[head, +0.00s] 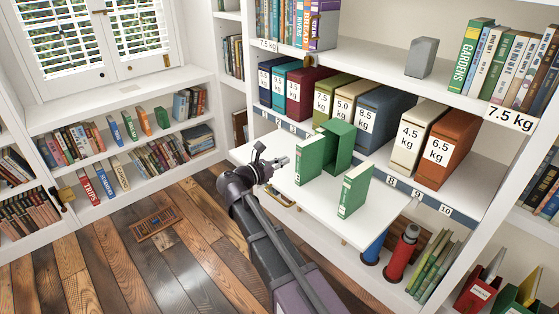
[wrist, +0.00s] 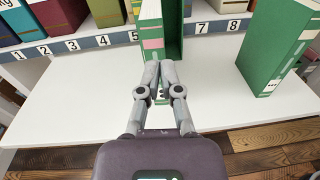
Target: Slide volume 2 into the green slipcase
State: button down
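The green slipcase (head: 339,140) stands on a white pull-out board, its dark hollow facing forward. It also shows in the wrist view (wrist: 174,40), partly hidden. A green volume (head: 308,162) stands upright at its left side; in the wrist view this volume (wrist: 151,25) has a pink label, and my fingers cover its lower spine. I cannot tell how far it is inside. Another green volume (head: 355,188) stands upright, apart, nearer the board's front right; it also shows in the wrist view (wrist: 275,45). Volume numbers are unreadable. My gripper (head: 286,160) is shut and empty, before the left volume (wrist: 160,64).
The white board (head: 260,150) is clear on the left and between the volumes. Behind it, weight-labelled binders (head: 385,118) stand on a numbered shelf. A grey block (head: 421,58) is on the shelf above. Red and blue cylinders (head: 401,255) stand below the board's right end.

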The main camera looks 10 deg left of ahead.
jog(key=s+d+r+m+g+y+p, duration=0.1)
jog(key=s+d+r+m+g+p, duration=0.1)
jog(key=d+p, duration=0.5)
jog(key=s+d+r+m+g+y+p, duration=0.1)
jog(key=s+d+r+m+g+p, duration=0.1)
jog(key=d+r+m+g+p, duration=0.2)
jog(key=s+d+r+m+g+y+p, duration=0.1)
jog(key=s+d+r+m+g+p, duration=0.1)
jog(key=d+r+m+p, duration=0.4)
jog(key=shift+d+m+g+y+p, duration=0.2)
jog(key=shift+d+m+p, duration=0.25)
jog(key=shift+d+p, duration=0.95)
jog(key=shift+d+m+g+y+p, duration=0.1)
jog(key=shift+d+m+g+p, duration=0.55)
jog(key=shift+p, duration=1.25)
jog(key=s+d+r+m+g+y+p, duration=0.1)
jog(key=s+d+r+m+y+p, duration=0.3)
jog(key=r+p, duration=0.5)
jog(key=s+d+r+m+g+y+p, duration=0.2)
jog(key=s+r+m+p, duration=0.6)
jog(key=p, duration=0.6)
jog(key=shift+d+r+m+y+p, duration=0.3)
jog(key=shift+d+r+m+y, duration=0.15)
jog(key=shift+d+y, duration=0.55)
jog(key=shift+a, duration=0.1)
